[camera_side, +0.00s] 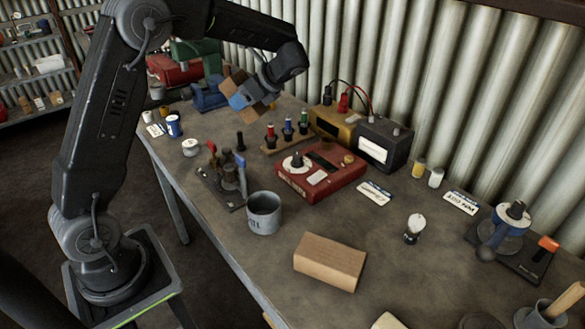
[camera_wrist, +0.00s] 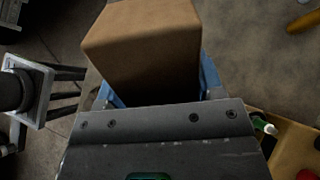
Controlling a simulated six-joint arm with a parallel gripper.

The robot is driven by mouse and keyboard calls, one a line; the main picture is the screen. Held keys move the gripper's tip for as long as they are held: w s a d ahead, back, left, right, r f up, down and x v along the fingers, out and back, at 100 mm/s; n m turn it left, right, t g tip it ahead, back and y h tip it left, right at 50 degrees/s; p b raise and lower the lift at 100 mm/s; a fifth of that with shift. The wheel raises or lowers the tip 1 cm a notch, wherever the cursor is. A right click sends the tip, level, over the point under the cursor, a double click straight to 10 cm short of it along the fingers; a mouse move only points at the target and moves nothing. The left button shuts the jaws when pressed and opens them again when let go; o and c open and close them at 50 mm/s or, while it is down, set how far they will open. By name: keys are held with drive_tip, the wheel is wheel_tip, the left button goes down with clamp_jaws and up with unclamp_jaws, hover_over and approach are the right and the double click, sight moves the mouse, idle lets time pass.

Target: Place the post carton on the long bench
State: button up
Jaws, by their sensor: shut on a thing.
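The post carton, a plain brown cardboard box, fills the upper middle of the wrist view (camera_wrist: 145,40). It also shows small and tilted in the side view (camera_side: 233,79). My gripper (camera_side: 243,98) is shut on it, with a blue finger along each side of the carton in the wrist view (camera_wrist: 158,88). The gripper holds it up in the air near the far end of the long bench (camera_side: 390,240), in front of the blue vise. The carton's underside is hidden.
A tan block (camera_side: 330,262) lies on the bench's near part, beside a grey tin (camera_side: 264,212). A red instrument (camera_side: 320,175), a rack of screwdrivers (camera_side: 287,135) and a blue vise (camera_side: 208,93) stand farther back. Bare bench surface shows around the tan block.

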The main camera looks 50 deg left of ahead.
drive_tip(key=w+d+r+m+t+y, duration=0.2)
drive_tip(key=d+m+t+y, duration=0.3)
drive_tip(key=d, duration=0.7)
drive_tip(key=w+d+r+m+t+y, duration=0.25)
drive_tip(key=d+m+t, duration=0.3)
drive_tip(key=d, duration=0.55)
drive_tip(key=shift+n+t, duration=0.35)
drive_tip(key=shift+t, duration=0.1)
drive_tip(key=shift+w+d+f, duration=0.3)
drive_tip(key=shift+d+f, duration=1.55)
drive_tip(key=shift+f, duration=0.8)
drive_tip(key=shift+w+d+f, duration=0.25)
drive_tip(key=shift+d+f, duration=1.6)
drive_tip(key=shift+f, duration=0.85)
drive_tip(key=shift+w+d+f, duration=0.3)
drive_tip(key=shift+d+f, duration=1.55)
drive_tip(key=shift+f, duration=0.8)
drive_tip(key=o, duration=1)
drive_tip(key=shift+f, duration=0.15)
